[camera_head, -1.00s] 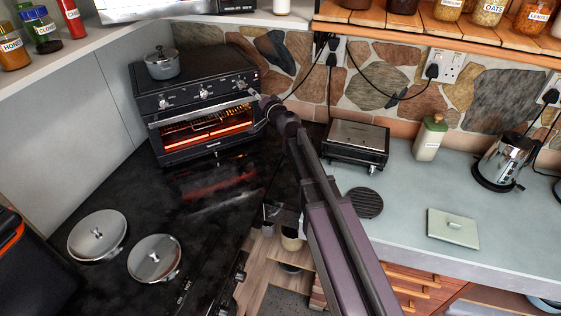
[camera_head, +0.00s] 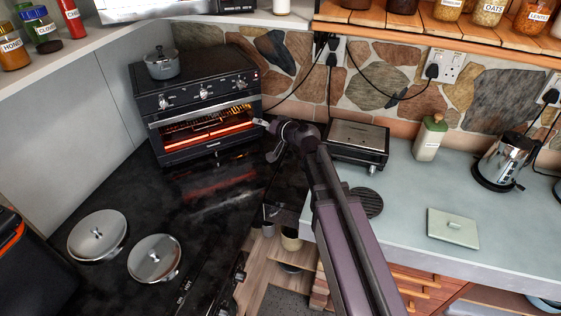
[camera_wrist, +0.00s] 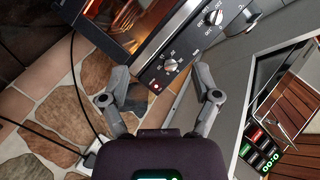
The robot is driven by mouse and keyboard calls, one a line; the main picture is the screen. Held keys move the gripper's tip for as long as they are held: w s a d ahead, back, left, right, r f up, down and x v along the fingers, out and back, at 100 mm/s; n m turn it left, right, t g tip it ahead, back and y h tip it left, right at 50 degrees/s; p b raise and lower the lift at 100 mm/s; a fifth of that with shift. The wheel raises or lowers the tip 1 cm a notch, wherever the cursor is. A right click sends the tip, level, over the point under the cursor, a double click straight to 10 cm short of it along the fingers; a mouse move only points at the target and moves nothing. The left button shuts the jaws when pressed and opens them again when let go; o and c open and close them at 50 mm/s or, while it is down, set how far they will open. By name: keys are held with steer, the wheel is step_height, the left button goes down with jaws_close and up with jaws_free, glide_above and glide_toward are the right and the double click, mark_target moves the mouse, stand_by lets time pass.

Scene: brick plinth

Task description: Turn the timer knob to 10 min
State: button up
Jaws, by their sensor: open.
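The black toaster oven (camera_head: 200,110) stands in the back left corner with its heating elements glowing. Its panel has a left knob (camera_head: 163,103), a middle knob (camera_head: 206,94) and a right knob (camera_head: 241,84). Which is the timer is too small to read in the head view. My gripper (camera_head: 262,122) is below and right of the right knob, apart from it. In the wrist view, my open gripper (camera_wrist: 160,71) frames the end knob (camera_wrist: 171,65) beside a small red light (camera_wrist: 156,87), with nothing held. Another knob (camera_wrist: 214,17) lies farther up. The dial markings are hard to read.
A grey pot (camera_head: 161,63) sits on the oven. A toaster-like grill (camera_head: 356,142) stands close to the right of my gripper. Black cables (camera_head: 300,85) hang along the stone wall behind. Two metal lids (camera_head: 97,235) lie on the dark counter, which is clear before the oven.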

steer(key=s+d+f+n+g+h, duration=0.2)
steer(key=s+d+f+g+h, duration=0.1)
steer(key=s+f, duration=0.5)
steer(key=shift+s+d+g, duration=0.5)
steer(key=shift+d+g, duration=0.4)
steer(key=shift+d, duration=0.15)
steer(key=s+d+f+g+h, duration=0.3)
steer(key=s+d, duration=0.4)
steer(key=s+d+f+m+g+h, duration=0.1)
steer(key=s+d+f+g+h, duration=0.1)
steer(key=s+d+h, duration=0.2)
steer(key=s+d, duration=0.3)
steer(key=shift+s+d+f+m+g+h, duration=0.3)
steer(key=shift+f+g, duration=0.1)
